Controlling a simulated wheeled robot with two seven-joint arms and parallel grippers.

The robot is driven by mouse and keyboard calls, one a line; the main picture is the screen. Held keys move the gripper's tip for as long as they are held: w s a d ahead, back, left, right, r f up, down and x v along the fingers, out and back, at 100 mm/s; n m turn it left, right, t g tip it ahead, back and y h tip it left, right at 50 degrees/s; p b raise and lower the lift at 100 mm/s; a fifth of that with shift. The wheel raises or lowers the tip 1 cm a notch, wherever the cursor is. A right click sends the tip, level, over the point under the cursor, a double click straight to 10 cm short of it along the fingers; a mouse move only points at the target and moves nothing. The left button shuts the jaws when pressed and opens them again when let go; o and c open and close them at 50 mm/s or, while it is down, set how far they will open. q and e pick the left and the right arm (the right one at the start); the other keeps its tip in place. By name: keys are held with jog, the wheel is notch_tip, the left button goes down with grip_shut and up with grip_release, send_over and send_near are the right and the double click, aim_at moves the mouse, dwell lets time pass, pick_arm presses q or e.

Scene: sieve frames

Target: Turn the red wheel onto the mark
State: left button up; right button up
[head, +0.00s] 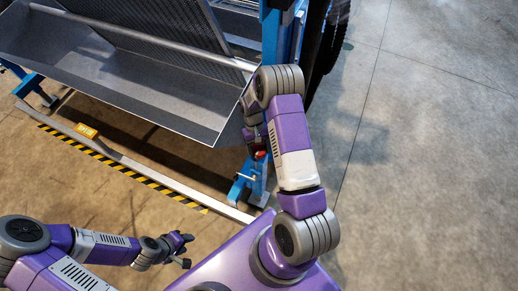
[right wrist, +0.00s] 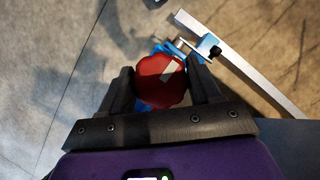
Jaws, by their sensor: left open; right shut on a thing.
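The red wheel (right wrist: 158,88) has a scalloped rim and a pale mark on its face, and it sits between the two dark fingers of my right gripper (right wrist: 160,90) in the right wrist view. The fingers are shut on its sides. In the head view only a small red part of the wheel (head: 261,154) shows below my right arm, by the blue post. My right gripper is mostly hidden there by the arm. My left gripper (head: 184,248) is open and empty at the lower left, far from the wheel. I cannot make out the mark beside the wheel.
A large grey metal trough (head: 150,90) on a blue frame (head: 272,40) fills the upper left. A pale rail (head: 150,171) and a yellow-black striped strip (head: 120,168) run along the floor. The concrete floor (head: 430,150) at right is clear.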

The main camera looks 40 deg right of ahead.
dwell(0.3)
jog(key=o, duration=1.1)
jog(key=shift+c, duration=0.2)
jog(key=p+v, duration=0.1)
jog(key=v, duration=0.6)
jog(key=shift+w+r+p, duration=0.1)
jog(key=shift+r+p, duration=0.2)
jog(key=shift+p, duration=0.1)
